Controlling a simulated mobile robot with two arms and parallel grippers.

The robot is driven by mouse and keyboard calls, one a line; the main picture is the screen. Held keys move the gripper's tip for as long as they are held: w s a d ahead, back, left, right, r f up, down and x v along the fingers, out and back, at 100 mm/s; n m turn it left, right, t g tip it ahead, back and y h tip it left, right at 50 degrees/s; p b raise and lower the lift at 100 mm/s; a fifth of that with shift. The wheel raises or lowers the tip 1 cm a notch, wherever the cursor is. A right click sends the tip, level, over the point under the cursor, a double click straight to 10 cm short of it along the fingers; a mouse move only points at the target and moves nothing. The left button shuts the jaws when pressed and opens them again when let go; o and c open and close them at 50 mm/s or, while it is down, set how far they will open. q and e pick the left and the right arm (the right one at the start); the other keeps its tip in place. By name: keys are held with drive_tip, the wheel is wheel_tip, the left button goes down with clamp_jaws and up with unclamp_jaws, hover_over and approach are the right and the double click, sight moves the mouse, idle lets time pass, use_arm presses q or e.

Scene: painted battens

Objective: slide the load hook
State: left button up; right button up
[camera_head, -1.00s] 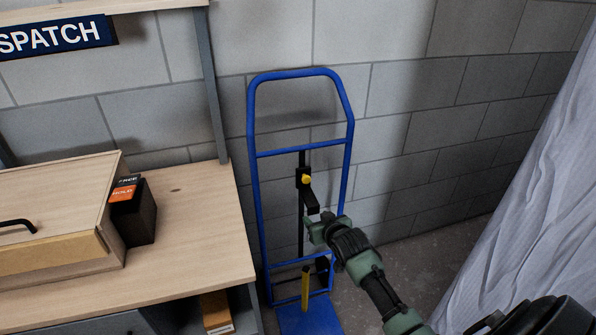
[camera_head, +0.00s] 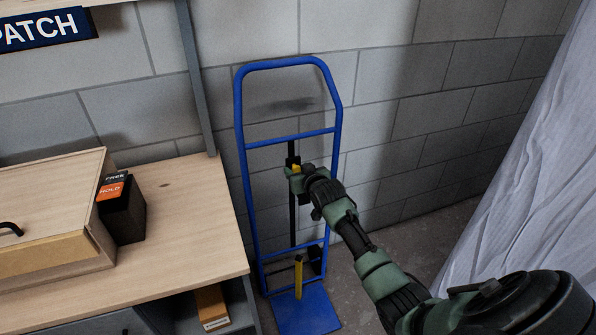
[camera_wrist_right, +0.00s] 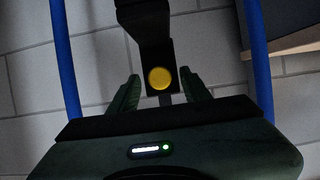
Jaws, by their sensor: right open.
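The load hook (camera_wrist_right: 145,22) is a black block with a yellow round knob (camera_wrist_right: 160,78), on a black vertical bar (camera_head: 292,220) in a blue hand-truck frame (camera_head: 240,130). In the head view my right gripper (camera_head: 292,176) is at the hook and hides most of it; a bit of yellow shows at its tip. In the right wrist view my right gripper (camera_wrist_right: 160,92) is open, with one green finger on each side of the knob. I cannot tell whether the fingers touch it. My left gripper is not in view.
A wooden workbench (camera_head: 190,220) with a wooden box (camera_head: 50,220) and a black box with an orange label (camera_head: 122,215) stands at the left. A block wall (camera_head: 420,90) is behind the truck. A white sheet (camera_head: 530,180) hangs at the right. A yellow post (camera_head: 298,278) rises at the blue foot plate (camera_head: 308,312).

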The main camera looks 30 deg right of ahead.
clamp_jaws()
drive_tip(key=shift+f, duration=0.1)
idle(1.4)
